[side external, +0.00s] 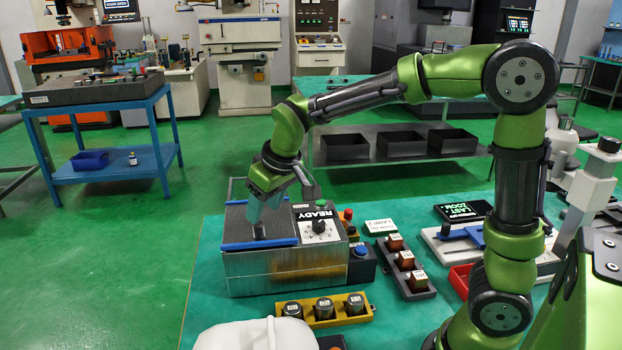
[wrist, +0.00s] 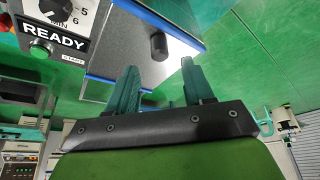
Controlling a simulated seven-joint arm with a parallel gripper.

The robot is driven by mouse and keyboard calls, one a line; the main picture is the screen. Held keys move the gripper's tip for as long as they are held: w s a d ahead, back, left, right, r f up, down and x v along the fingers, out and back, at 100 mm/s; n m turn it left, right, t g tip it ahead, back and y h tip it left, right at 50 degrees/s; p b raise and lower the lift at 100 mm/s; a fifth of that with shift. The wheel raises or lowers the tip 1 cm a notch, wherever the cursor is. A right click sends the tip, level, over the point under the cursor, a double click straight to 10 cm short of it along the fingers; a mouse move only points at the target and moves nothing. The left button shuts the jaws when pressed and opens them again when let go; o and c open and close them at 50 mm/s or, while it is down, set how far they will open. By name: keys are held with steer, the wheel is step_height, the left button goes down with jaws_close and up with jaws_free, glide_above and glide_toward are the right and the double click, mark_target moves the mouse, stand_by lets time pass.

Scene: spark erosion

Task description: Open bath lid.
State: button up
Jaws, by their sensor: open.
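The bath is a metal-sided box (side external: 275,275) on the green bench mat. Its lid (side external: 236,226) is a dark grey flat panel with blue edges, lying shut on the left part of the top. A short black knob (side external: 259,231) stands up from the lid; it also shows in the wrist view (wrist: 159,46). My gripper (side external: 258,214) is low over the lid at the knob. In the wrist view my gripper (wrist: 159,71) is open, with its teal fingers apart and the knob showing between and just beyond the tips. Contact with the knob cannot be told.
A READY panel with a dial (side external: 318,227) sits beside the lid. A yellow holder (side external: 325,314) with several dark cylinders stands in front. A dark rack of brown blocks (side external: 408,275) is to the right. A white rounded object (side external: 255,336) lies at the front edge.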

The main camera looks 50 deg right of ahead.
mark_target(260, 224)
steer(key=x, duration=0.5)
steer(key=shift+r, duration=0.1)
jaws_close()
